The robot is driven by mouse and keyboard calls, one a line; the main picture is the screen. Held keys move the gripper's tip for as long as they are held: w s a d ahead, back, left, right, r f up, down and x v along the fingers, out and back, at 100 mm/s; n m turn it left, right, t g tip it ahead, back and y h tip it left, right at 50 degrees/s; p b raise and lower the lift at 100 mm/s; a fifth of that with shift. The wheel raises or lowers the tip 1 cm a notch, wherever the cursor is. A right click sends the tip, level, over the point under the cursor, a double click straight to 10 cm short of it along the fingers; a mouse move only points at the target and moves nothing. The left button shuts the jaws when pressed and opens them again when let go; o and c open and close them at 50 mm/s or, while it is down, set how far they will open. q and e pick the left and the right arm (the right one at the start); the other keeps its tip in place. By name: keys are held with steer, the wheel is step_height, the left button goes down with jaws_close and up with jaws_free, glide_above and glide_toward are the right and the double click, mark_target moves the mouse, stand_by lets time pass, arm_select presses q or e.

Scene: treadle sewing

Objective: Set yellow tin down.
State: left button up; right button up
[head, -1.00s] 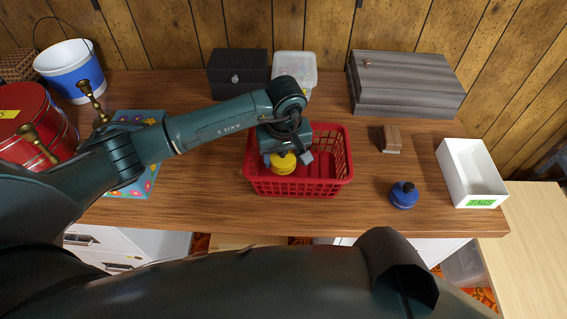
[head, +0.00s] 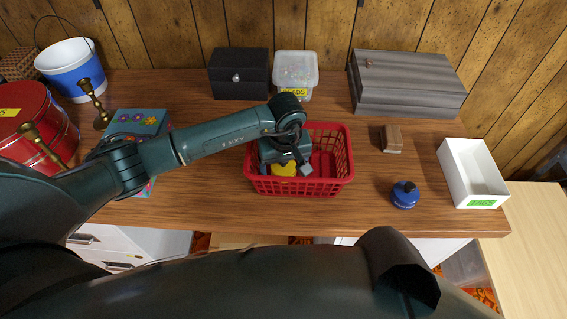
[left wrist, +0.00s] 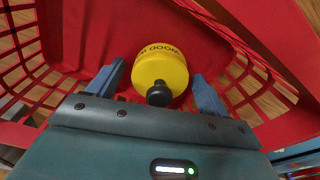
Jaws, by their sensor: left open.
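The yellow tin (head: 284,169) is inside the red basket (head: 335,183), in its left half. In the left wrist view the yellow tin (left wrist: 160,72) shows dark lettering on its side and a black knob towards me, and it rests against the red basket floor (left wrist: 110,30). My left gripper (head: 292,170) reaches down into the basket. Its two fingers (left wrist: 158,88) stand apart on either side of the tin, with gaps showing. My arm hides part of the tin in the head view. My right gripper is not in view.
A blue tin (head: 404,195) and a brown block (head: 391,139) stand right of the basket. An open white box (head: 474,174) is farther right. A black box (head: 239,75), a clear tub (head: 295,73) and a grey chest (head: 407,84) line the back.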

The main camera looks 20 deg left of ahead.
mark_target(285, 170)
arm_select(q)
steer(key=shift+r, duration=0.1)
steer(key=shift+r+p, duration=0.25)
steer(key=shift+p, duration=0.05)
step_height(285, 170, up, 12)
steer(key=s+b, duration=0.1)
steer(key=shift+s+d+f, duration=0.15)
steer(key=shift+d+f, duration=0.05)
steer(key=shift+d, duration=0.15)
